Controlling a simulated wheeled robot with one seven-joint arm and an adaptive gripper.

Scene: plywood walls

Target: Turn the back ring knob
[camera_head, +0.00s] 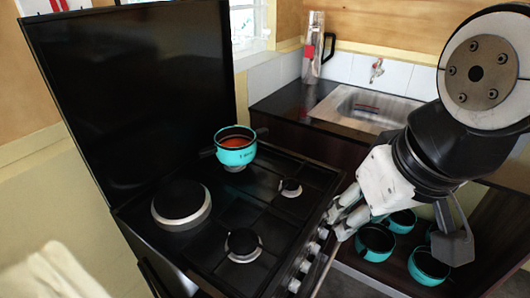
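The stove (215,215) stands in the middle of the head camera view, with its black lid raised. A row of silver knobs (304,265) runs along its right front edge. I cannot tell which one is the back ring knob. My gripper (333,224) is at the far end of this row, close to the farthest visible knob (322,234). Its two pale fingers look spread apart, with nothing seen between them. Whether a finger touches a knob cannot be told. The gripper may hide part of the row's far end.
A teal pot (236,147) with reddish contents sits on a back burner. Several teal pots (375,242) stand on a low shelf under my arm.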

